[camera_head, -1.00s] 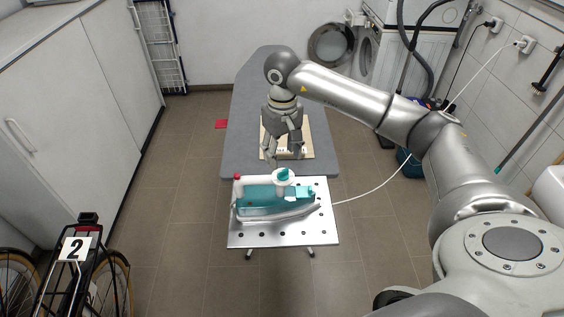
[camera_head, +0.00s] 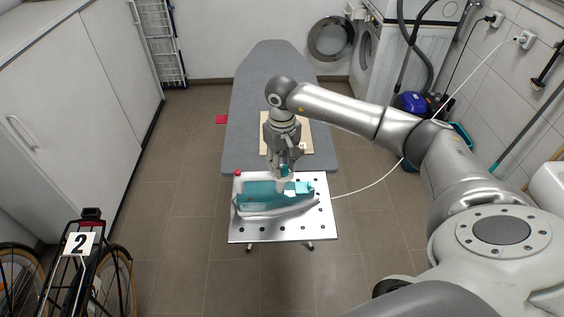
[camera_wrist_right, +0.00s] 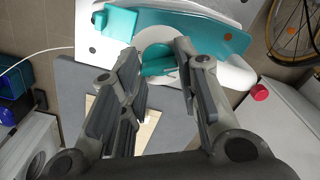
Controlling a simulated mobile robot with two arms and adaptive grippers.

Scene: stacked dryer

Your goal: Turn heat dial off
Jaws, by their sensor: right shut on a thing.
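The teal-and-white iron (camera_head: 262,197) lies on the perforated metal rest (camera_head: 323,224) at the near end of the ironing board. In the right wrist view the iron's teal heat dial (camera_wrist_right: 158,62) is between the two fingers of my right gripper (camera_wrist_right: 154,58). In the head view my right gripper (camera_head: 284,164) points down at the top of the iron, shut on the dial and hiding most of it. The dial's exact setting cannot be read. My left gripper is not in view.
The grey ironing board (camera_head: 262,85) extends behind, with a pale board (camera_head: 304,141) on it. A white cord (camera_head: 372,190) runs from the iron to the wall. A bicycle (camera_head: 92,262) stands at lower left.

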